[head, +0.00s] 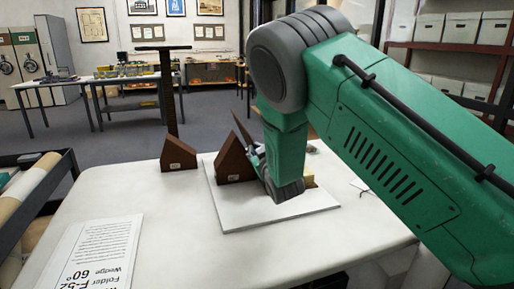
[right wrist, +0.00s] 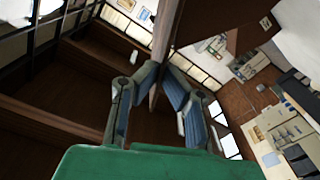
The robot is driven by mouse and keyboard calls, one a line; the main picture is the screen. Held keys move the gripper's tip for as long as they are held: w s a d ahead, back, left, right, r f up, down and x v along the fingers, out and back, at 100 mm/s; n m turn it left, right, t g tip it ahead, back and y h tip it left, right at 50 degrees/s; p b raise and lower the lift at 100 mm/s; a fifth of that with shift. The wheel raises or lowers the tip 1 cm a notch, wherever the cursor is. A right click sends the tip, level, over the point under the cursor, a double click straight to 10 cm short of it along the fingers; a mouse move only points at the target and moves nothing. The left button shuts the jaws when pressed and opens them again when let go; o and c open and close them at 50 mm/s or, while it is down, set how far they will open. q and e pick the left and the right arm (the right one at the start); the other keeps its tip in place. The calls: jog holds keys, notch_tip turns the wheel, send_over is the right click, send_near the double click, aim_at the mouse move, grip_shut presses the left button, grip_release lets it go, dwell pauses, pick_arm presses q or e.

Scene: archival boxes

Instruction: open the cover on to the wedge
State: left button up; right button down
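My right gripper (head: 262,160) comes down over the white board (head: 240,218) on the table. In the right wrist view, the fingertips (right wrist: 158,76) close from both sides on a thin brown panel, which appears to be the cover (right wrist: 164,32). The cover stands raised on edge; my arm hides much of it in the head view. A brown wedge (head: 234,166) with a small label stands on the board, left of the gripper. Another brown labelled wedge (head: 178,153) stands on the table, farther left. My left gripper is not in view.
A printed sheet (head: 90,255) at the front left reads Wedge 60° and Folder F-52. A dark post (head: 168,95) rises behind the left wedge. A dark rack with rolls (head: 28,190) borders the table's left side. The front middle of the white tabletop (head: 185,245) is clear.

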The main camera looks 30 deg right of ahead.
jog(key=shift+s+d+f, duration=0.35)
jog(key=shift+d+f, duration=0.2)
jog(key=shift+d, duration=0.05)
jog(key=c, duration=1.7)
grip_release()
jog(key=shift+w+a+f, duration=0.1)
jog(key=shift+a, duration=0.1)
jog(key=shift+c, duration=0.2)
jog(key=v, duration=1.1)
jog(key=shift+s+a, duration=0.25)
jog(key=shift+s, duration=0.1)
